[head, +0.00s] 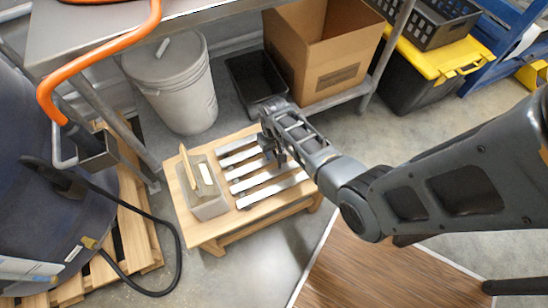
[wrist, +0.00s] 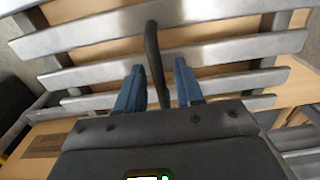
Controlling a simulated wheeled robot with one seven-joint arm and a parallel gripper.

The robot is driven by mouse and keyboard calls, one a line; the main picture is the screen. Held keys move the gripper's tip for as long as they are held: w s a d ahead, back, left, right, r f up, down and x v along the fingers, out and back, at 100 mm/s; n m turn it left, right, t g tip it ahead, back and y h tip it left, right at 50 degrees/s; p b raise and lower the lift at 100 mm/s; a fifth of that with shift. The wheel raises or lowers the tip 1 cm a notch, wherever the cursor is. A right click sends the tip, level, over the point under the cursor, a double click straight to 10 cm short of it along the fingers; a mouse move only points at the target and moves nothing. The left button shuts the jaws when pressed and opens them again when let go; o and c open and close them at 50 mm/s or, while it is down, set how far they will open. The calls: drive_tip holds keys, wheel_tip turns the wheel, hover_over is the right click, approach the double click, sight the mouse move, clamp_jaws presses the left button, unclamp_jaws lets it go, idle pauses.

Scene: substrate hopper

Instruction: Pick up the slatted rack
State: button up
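The slatted rack (head: 250,182) has several pale metal slats and lies on a low wooden table (head: 208,232). In the wrist view its slats (wrist: 220,85) run across the picture, and a dark bar (wrist: 153,50), like a handle, crosses them. My gripper (head: 277,158) is at the rack's right part in the head view. In the wrist view my gripper's two blue fingers (wrist: 158,85) are open, one on each side of the dark bar. A gap shows between each finger and the bar. My gripper partly hides the rack in the head view.
A grey bin (head: 211,207) holding a wooden-handled tool stands left of the rack on the table. Behind are a lidded bucket (head: 180,85), a black tray (head: 250,80) and a cardboard box (head: 320,50). A black hose (head: 178,260) lies at left.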

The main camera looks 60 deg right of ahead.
clamp_jaws()
idle(1.2)
